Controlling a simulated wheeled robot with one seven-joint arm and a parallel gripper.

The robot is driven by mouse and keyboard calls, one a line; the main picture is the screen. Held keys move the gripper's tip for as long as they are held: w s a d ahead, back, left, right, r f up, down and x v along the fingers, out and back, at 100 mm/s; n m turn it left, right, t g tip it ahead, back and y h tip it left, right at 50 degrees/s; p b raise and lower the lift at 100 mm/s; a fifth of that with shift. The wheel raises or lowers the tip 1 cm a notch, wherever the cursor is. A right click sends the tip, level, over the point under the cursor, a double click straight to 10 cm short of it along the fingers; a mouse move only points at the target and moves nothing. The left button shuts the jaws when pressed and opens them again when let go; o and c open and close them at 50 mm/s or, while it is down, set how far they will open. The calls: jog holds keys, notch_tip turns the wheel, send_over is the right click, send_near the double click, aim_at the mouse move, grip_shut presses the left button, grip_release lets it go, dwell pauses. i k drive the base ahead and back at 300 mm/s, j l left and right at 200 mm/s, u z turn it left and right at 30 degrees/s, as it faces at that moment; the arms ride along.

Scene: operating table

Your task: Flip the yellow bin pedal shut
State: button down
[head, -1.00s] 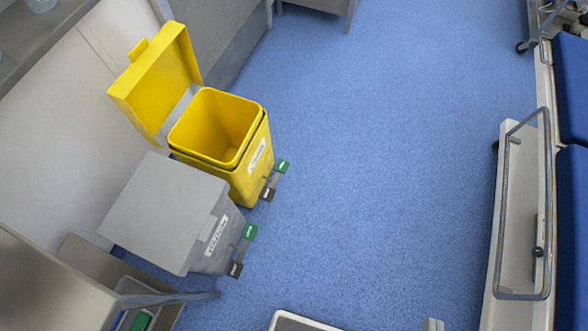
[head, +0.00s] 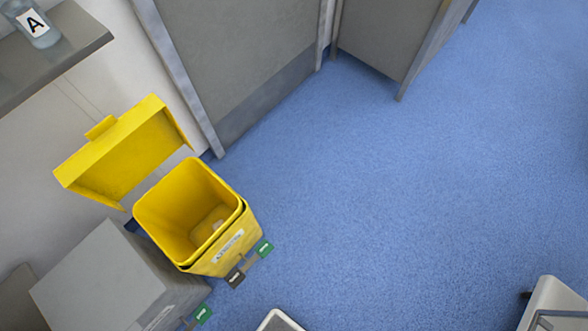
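The yellow bin (head: 224,258) stands on the blue floor at the lower left of the head view. Its yellow lid (head: 125,150) is raised and leans back toward the wall. Inside the bin a small pale item lies at the bottom. At the bin's front is a pedal bar with a green tab (head: 265,249) on the right and a dark tab (head: 236,279) on the left. My gripper is not in view.
A grey bin (head: 95,275) with its lid shut stands beside the yellow one, with its own green pedal tab (head: 203,313). A shelf with a bottle marked A (head: 37,27) is at upper left. Grey cabinets (head: 245,60) stand behind. Open blue floor (head: 400,190) lies to the right.

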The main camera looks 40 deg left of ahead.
aim_at(237, 276)
jog(key=i, duration=3.3)
jog(key=u, duration=5.75)
